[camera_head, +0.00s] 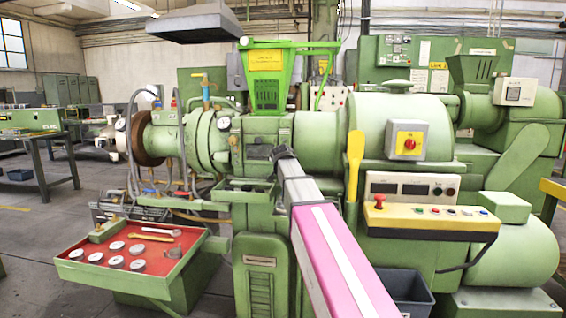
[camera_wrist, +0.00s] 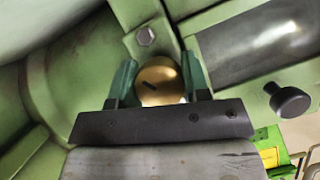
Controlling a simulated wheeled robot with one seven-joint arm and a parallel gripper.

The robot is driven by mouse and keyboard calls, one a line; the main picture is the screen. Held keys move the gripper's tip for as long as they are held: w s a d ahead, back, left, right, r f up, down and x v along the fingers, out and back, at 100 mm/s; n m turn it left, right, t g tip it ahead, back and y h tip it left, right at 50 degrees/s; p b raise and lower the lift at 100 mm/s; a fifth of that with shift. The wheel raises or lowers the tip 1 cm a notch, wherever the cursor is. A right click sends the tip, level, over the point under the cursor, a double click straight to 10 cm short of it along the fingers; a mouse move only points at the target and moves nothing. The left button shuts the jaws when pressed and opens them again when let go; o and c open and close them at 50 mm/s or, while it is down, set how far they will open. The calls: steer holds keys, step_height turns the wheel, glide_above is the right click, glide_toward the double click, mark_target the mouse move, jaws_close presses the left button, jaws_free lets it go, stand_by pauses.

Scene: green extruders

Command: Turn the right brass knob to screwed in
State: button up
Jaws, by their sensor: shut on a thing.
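A round brass knob (camera_wrist: 157,88) with a dark slot mark on its face sits in the middle of the wrist view, against the green machine body. My gripper (camera_wrist: 160,78) has one teal finger on each side of the knob and is shut on it. In the head view my gripper (camera_head: 282,153) reaches the front of the green extruder (camera_head: 318,138), just right of a dark panel (camera_head: 258,153) on the housing. The brass knob cannot be made out there, and no other brass knob is clear.
A black knob (camera_wrist: 290,101) stands out to the right in the wrist view, and a bolt head (camera_wrist: 146,37) sits above the brass knob. A red tray (camera_head: 78,263) with gauges is at the left front. A control box (camera_head: 425,223) and a dark bin (camera_head: 408,290) are at the right.

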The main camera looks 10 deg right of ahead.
steer(key=m+t+y, duration=0.1)
steer(key=m+y, duration=0.1)
steer(key=m, duration=0.2)
stand_by(0.3)
stand_by(0.4)
steer(key=o, duration=0.9)
steer(key=shift+t, duration=0.3)
steer(key=shift+o, duration=0.2)
steer(key=shift+s, duration=0.1)
steer(key=v, duration=1)
steer(key=shift+s+r, duration=0.15)
steer(key=shift+s, duration=0.15)
